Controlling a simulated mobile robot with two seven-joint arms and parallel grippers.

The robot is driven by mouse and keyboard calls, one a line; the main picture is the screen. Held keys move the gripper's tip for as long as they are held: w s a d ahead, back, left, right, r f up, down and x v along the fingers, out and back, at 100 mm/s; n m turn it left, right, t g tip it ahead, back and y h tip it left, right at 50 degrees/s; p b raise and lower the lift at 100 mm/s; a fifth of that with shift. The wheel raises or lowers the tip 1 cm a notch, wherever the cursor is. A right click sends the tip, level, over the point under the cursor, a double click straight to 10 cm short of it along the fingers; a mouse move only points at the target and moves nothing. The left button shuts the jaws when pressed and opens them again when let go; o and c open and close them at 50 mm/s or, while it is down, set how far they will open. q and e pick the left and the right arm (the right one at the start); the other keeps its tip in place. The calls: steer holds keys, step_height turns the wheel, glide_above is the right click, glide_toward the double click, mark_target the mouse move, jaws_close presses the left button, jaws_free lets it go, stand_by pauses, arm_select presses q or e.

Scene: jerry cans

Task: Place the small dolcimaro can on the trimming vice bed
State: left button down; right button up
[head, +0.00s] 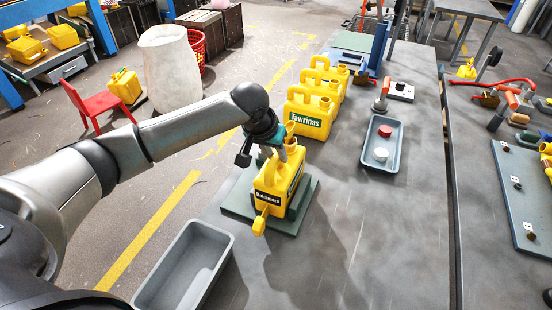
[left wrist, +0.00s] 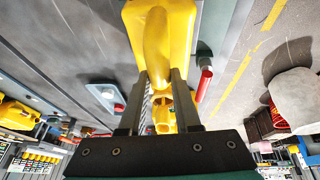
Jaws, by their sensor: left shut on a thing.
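The small yellow dolcimaro can (head: 270,201), with a black label, is over the green trimming vice bed (head: 239,207) on the grey bench. Whether it touches the bed, I cannot tell. My left gripper (head: 284,153) reaches down from above and is shut on the can's handle. In the left wrist view the fingers (left wrist: 158,82) lie on either side of the handle of the yellow can (left wrist: 182,22). The can hides much of the bed. A yellow spout points toward the near side. My right gripper is in neither view.
An empty grey tray (head: 222,234) stands at the near left. Several larger yellow Tawrinas cans (head: 308,118) stand in a row behind the bed. The bench right of the bed is clear.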

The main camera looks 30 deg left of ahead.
arm_select(q)
steer(key=shift+f, duration=0.65)
steer(key=shift+f, duration=0.15)
steer(key=c, duration=0.6)
jaws_free()
steer(key=shift+r, duration=0.2)
steer(key=p+v, duration=0.2)
steer(key=v, duration=1)
